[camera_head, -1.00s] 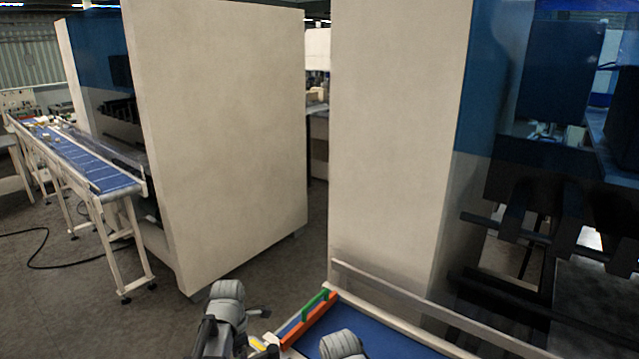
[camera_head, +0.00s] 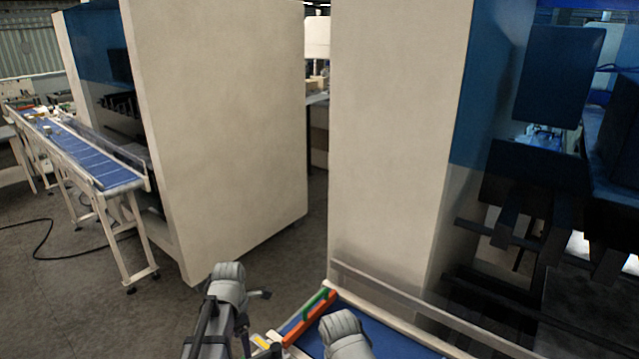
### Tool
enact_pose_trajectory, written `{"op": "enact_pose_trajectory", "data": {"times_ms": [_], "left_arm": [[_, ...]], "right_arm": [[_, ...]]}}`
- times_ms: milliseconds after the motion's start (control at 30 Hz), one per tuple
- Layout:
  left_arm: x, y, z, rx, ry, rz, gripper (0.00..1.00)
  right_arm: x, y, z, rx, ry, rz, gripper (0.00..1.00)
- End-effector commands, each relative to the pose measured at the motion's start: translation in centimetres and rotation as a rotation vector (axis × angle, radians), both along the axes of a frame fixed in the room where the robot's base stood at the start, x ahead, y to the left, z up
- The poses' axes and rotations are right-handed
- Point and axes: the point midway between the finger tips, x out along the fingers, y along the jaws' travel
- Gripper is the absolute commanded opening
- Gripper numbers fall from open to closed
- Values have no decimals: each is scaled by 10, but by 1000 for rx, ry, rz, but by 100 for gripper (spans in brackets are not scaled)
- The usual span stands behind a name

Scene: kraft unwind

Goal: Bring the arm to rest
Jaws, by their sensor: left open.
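My left arm comes up from the bottom edge, left of centre, with a light grey rounded joint on top. My left gripper (camera_head: 220,338) is at the bottom edge, dark and partly cut off by the frame. It is open, and I see nothing held in it. A grey joint of my right arm shows at the bottom, right of centre, in front of a blue belt. My right gripper is not in view.
Large beige cabinets (camera_head: 215,130) stand ahead. Another conveyor (camera_head: 85,155) is at left. Open floor (camera_head: 75,310) lies left of my arm.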

Motion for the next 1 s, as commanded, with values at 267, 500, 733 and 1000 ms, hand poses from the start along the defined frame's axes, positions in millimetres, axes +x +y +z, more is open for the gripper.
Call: {"op": "enact_pose_trajectory", "data": {"times_ms": [267,500,733,1000], "left_arm": [[0,0,-36,0,0,0,80],[0,0,-66,0,0,0,80],[2,1,-82,0,0,-14,80],[10,6,-79,0,0,-121,80]], "right_arm": [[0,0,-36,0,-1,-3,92],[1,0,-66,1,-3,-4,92],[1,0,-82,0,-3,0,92],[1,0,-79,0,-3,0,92]]}}
